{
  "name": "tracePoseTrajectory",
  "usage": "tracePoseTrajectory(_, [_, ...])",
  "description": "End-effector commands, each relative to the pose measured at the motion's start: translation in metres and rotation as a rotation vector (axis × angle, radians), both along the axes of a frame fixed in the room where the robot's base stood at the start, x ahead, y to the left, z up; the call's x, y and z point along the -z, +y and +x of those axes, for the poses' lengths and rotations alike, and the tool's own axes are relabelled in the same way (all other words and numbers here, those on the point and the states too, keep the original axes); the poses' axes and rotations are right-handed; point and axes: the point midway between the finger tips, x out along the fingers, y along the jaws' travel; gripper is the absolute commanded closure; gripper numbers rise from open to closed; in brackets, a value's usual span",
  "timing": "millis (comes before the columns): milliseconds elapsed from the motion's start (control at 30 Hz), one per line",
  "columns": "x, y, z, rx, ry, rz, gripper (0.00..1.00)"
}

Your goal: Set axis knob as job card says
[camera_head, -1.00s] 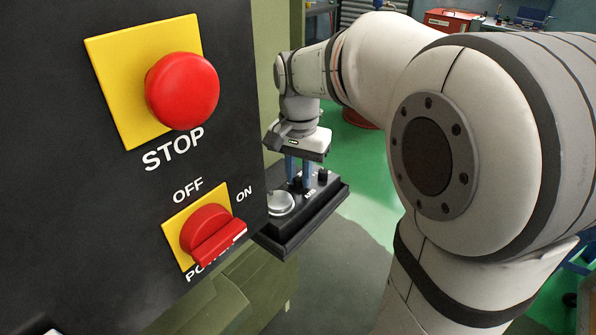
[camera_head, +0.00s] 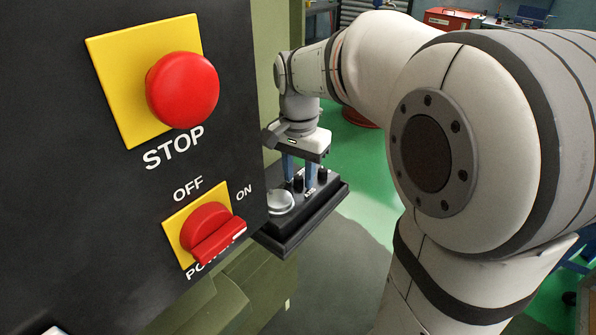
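A small black control box (camera_head: 290,240) sticks out beyond the dark panel in the head view. It carries two small black knobs, a nearer one (camera_head: 298,184) and one to its right (camera_head: 323,175), and a round pale dial or wheel (camera_head: 281,201) at left. The labels are too small to read. My gripper (camera_head: 299,180) points down over the box. Its two blue fingers are apart, on either side of the nearer knob. I cannot tell whether they touch it. No job card can be made out.
The dark panel (camera_head: 60,190) fills the left, with a red STOP button (camera_head: 183,90) and a red power switch (camera_head: 211,232) with OFF and ON marks. My arm fills the right. A red toolbox (camera_head: 451,19) stands far back. Green floor (camera_head: 352,160) is clear behind the box.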

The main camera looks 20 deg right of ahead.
Motion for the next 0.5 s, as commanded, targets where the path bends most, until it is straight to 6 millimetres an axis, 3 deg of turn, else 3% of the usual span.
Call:
tracePoseTrajectory(100, [0.0,0.0,0.0,0.0,-0.001,0.0,0.59])
tracePoseTrajectory(333, [-0.002,0.0,0.001,0.0,-0.003,0.0,0.59])
tracePoseTrajectory(500, [-0.021,0.0,0.001,0.0,-0.006,0.0,0.59])
